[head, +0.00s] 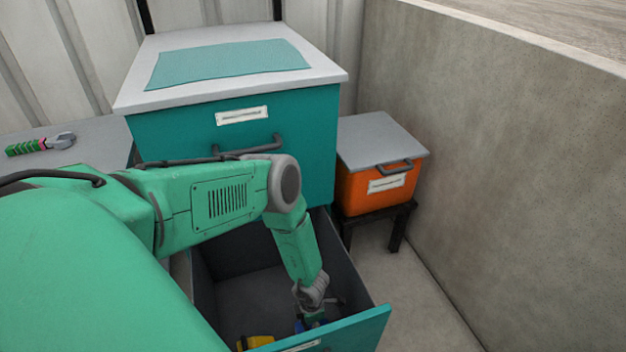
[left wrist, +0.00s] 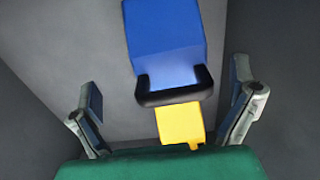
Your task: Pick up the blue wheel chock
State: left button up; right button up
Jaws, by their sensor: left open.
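The blue wheel chock (left wrist: 165,35) lies in the open drawer (head: 347,332). In the left wrist view it is a blue block with a black handle on its lower side. In the head view only a small bit of blue shows beside my gripper. My left gripper (head: 313,314) reaches down into the drawer. Its two fingers also show in the left wrist view (left wrist: 165,108), spread wide apart, with the black handle in the space ahead of them. They hold nothing. My right gripper is out of view.
A yellow object (head: 258,342) lies in the drawer near its front wall, left of my gripper. The teal cabinet (head: 300,130) stands above the drawer. An orange box (head: 385,190) on a black stand and a concrete wall (head: 480,150) are to the right.

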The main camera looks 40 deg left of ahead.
pick_arm(q)
jog(key=shift+d+f+b, duration=0.25)
jog(key=shift+f+b, duration=0.05)
jog(key=shift+f, duration=0.15)
jog(key=f+b, duration=0.2)
jog(key=f, duration=0.1)
jog(key=shift+d+f+b, duration=0.25)
jog(key=shift+d+b, duration=0.1)
jog(key=shift+f, duration=0.2)
jog(key=shift+a, duration=0.15)
jog(key=shift+c, duration=1.3)
jog(key=c, duration=1.2)
jog(key=shift+r, duration=0.1)
